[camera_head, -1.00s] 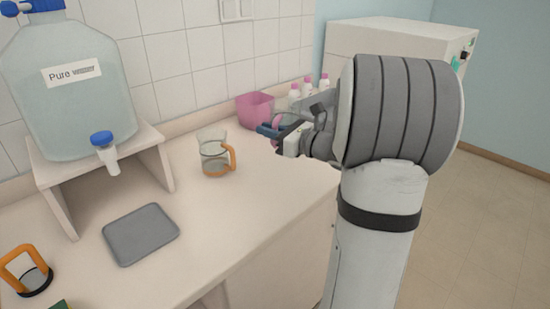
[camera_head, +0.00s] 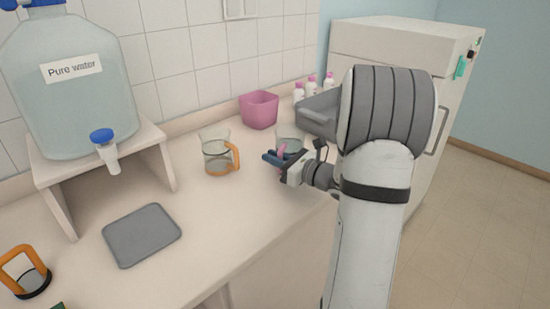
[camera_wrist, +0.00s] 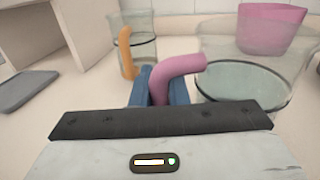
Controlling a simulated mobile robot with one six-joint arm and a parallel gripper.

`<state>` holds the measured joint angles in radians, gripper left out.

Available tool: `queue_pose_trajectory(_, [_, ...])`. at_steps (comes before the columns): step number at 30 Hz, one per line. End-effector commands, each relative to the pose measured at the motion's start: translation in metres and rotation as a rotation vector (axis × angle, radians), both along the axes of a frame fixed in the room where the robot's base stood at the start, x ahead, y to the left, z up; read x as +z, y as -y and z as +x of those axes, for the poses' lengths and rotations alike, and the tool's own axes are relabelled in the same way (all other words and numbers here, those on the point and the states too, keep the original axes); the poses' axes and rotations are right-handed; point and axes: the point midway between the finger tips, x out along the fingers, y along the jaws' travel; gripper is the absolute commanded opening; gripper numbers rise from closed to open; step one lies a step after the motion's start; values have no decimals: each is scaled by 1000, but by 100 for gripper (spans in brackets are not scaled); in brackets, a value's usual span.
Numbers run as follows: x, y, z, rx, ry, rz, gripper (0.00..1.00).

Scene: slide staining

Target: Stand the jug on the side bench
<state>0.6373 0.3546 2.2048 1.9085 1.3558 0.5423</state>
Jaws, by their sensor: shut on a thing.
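A clear glass jug (camera_head: 291,134) with a pink handle is at the right part of the bench (camera_head: 185,250). My gripper (camera_head: 279,160) is shut on its pink handle, which shows between the blue fingers (camera_wrist: 160,92) in the wrist view. The jug (camera_wrist: 243,80) is upright and seems to hold clear liquid. Its base is partly hidden by my gripper, so I cannot tell whether it touches the bench. A second glass jug (camera_head: 214,160) with an orange handle stands just left of my gripper.
A pink tub (camera_head: 259,109) and several pink-capped bottles (camera_head: 312,88) stand behind. A large water container (camera_head: 70,90) sits on a stand at left, with a grey mat (camera_head: 142,235) in front. An orange-handled vessel (camera_head: 25,270) is at the left edge. Bench before the second jug is clear.

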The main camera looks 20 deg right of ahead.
Motion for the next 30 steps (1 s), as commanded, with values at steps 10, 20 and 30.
queue_pose_trajectory(10, [-2, -1, 0, 1, 0, 0, 22])
queue_pose_trajectory(20, [-2, -1, 0, 2, 0, 0, 36])
queue_pose_trajectory(30, [1, 15, -24, -3, 0, 0, 36])
